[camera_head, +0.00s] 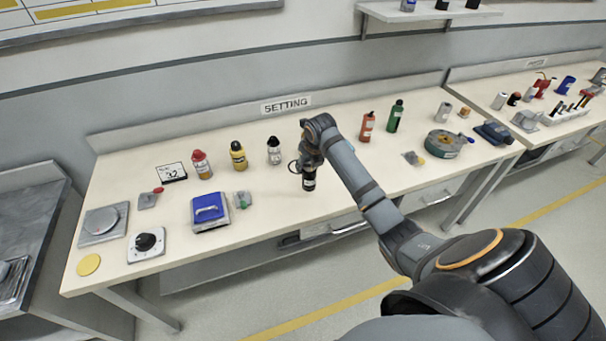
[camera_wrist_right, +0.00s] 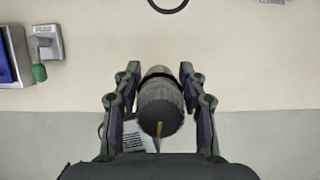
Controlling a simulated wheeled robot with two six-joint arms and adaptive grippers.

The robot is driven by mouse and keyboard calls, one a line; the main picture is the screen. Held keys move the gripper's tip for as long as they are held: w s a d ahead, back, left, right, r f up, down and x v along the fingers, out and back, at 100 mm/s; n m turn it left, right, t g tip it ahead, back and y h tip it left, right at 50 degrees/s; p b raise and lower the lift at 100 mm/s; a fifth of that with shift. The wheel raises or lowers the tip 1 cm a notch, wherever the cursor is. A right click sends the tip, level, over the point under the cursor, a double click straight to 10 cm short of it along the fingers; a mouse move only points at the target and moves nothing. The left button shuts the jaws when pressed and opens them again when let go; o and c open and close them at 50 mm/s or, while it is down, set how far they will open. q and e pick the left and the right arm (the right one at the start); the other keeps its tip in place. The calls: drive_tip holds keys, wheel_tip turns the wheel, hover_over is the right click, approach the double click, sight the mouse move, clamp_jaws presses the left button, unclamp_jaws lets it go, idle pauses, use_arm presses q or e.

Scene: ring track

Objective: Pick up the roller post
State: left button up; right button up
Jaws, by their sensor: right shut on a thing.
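The roller post (camera_head: 309,182) appears as a short dark cylinder with a pale label near the front middle of the bench. In the right wrist view the roller post (camera_wrist_right: 160,103) shows grey with a black band, between both fingers. My right gripper (camera_head: 308,168) is shut on it from above. The right gripper's fingers (camera_wrist_right: 160,108) press on both its sides. Whether its foot touches the bench cannot be told. My left gripper is not in view.
A black ring (camera_wrist_right: 168,4) lies behind the post. A blue-lidded box (camera_head: 210,211) and a grey block with a green knob (camera_head: 242,200) stand to the left. Bottles, including a yellow one (camera_head: 238,156), stand behind. The bench (camera_head: 270,228) is clear just front-left of the post.

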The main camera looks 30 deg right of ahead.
drive_tip(key=s+d+r+b, duration=0.1)
drive_tip(key=s+d+r, duration=0.1)
drive_tip(key=s+r, duration=0.5)
drive_tip(key=shift+s+d+r, duration=0.15)
drive_tip(key=shift+s+r, duration=0.05)
drive_tip(key=shift+s, duration=2.1)
